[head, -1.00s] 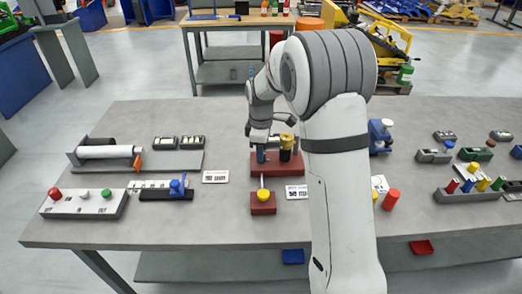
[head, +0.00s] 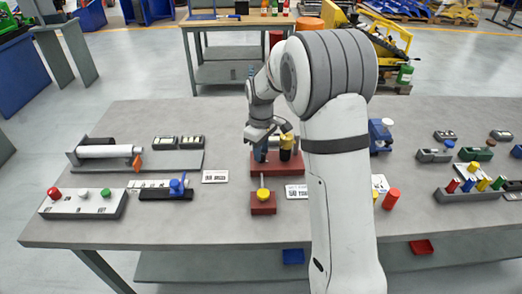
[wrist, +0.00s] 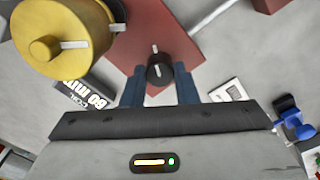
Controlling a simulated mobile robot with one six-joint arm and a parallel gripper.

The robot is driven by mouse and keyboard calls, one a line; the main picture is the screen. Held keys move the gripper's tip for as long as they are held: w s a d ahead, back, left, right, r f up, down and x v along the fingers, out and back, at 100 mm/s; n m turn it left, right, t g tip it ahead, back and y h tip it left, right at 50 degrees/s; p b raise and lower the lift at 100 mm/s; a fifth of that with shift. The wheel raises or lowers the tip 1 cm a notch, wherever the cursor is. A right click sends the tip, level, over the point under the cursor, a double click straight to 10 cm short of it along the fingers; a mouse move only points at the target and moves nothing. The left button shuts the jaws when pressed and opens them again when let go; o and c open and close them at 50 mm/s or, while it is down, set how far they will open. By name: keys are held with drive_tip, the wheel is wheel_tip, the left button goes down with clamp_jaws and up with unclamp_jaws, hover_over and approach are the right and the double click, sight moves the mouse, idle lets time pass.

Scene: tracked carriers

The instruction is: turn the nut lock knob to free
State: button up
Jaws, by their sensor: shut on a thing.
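In the wrist view, a small black knob (wrist: 160,72) with a white pointer line stands on a red base (wrist: 150,35). My gripper (wrist: 159,88) has its two blue fingers on either side of this knob and is shut on it. The pointer line runs toward the top of the picture. No lettering for its positions is legible. In the head view, the red base (head: 299,168) is in the middle of the table, and my gripper (head: 260,150) reaches down at its left part. The knob is hidden there by the gripper.
A yellow-topped cylinder (wrist: 62,35) with a white bar stands close beside the gripper. A smaller red block with a yellow knob (head: 263,195) sits in front. A label plate (head: 297,191) lies nearby. Blue-topped fixtures stand right.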

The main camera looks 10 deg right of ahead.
drive_tip(key=m, duration=0.6)
drive_tip(key=shift+m, duration=0.3)
drive_tip(key=m, duration=0.6)
drive_tip(key=shift+m, duration=0.3)
drive_tip(key=o, duration=1)
drive_tip(key=shift+r, duration=0.1)
wheel_tip(320, 180, up, 8)
drive_tip(key=shift+f+b, duration=0.15)
drive_tip(key=shift+b, duration=0.15)
